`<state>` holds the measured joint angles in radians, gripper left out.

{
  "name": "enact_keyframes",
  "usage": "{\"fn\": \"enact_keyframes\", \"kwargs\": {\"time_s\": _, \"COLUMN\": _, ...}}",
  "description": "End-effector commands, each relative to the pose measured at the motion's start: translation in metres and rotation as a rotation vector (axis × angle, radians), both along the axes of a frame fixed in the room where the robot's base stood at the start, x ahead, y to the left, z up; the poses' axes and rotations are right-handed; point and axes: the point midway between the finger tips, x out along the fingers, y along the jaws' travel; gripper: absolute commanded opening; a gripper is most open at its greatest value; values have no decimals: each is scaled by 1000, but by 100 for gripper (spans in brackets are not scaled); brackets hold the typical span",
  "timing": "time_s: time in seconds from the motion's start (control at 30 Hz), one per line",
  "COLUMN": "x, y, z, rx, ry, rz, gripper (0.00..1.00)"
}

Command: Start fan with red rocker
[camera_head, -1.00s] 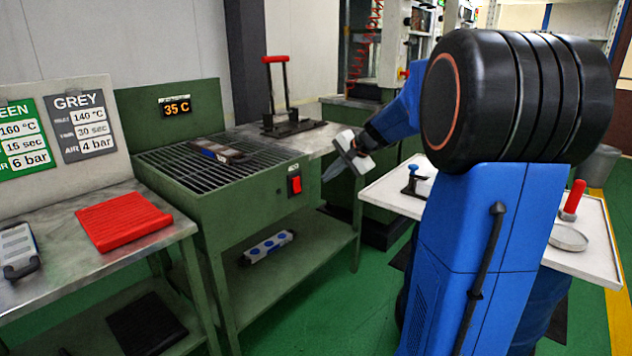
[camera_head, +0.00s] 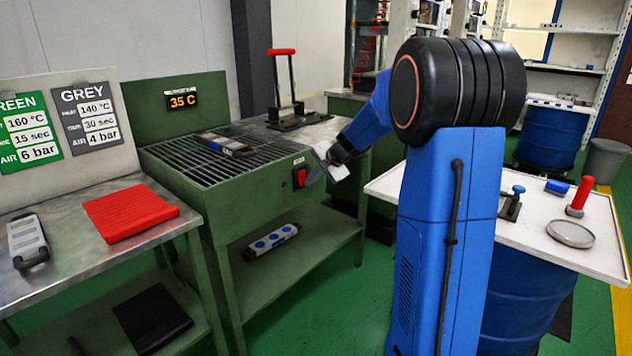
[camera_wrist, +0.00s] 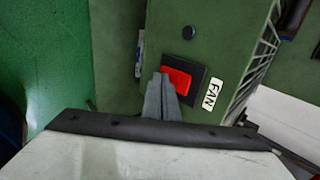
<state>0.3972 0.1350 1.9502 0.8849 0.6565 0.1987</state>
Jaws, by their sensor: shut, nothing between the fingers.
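The red rocker (camera_head: 300,176) sits on the front face of the green bench (camera_head: 262,194), near its right end. In the wrist view the red rocker (camera_wrist: 178,80) is set in a dark plate beside a white FAN label (camera_wrist: 212,94). My gripper (camera_head: 312,178) is shut and empty, right at the rocker. In the wrist view the fingertips (camera_wrist: 163,80) overlap the rocker's lower left edge; whether they touch it I cannot tell. A dark round button (camera_wrist: 188,32) is on the same panel.
A grille (camera_head: 190,160) tops the bench, with a mould (camera_head: 222,144) on it. A red-handled press (camera_head: 290,112) stands behind. A blue-dotted mould (camera_head: 271,240) lies on the lower shelf. A red slab (camera_head: 130,212) lies on the left table. A white table (camera_head: 540,240) stands right.

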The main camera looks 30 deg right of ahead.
Motion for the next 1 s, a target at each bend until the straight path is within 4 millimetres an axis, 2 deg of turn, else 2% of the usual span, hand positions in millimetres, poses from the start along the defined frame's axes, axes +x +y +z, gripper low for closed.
{"fn": "enact_keyframes", "kwargs": {"time_s": 0.67, "x": 5, "y": 2, "z": -3, "rx": 1, "ry": 0, "rz": 0, "gripper": 0}}
{"fn": "enact_keyframes", "kwargs": {"time_s": 1.0, "x": 5, "y": 2, "z": 7, "rx": 1, "ry": -1, "rz": -1, "gripper": 0}}
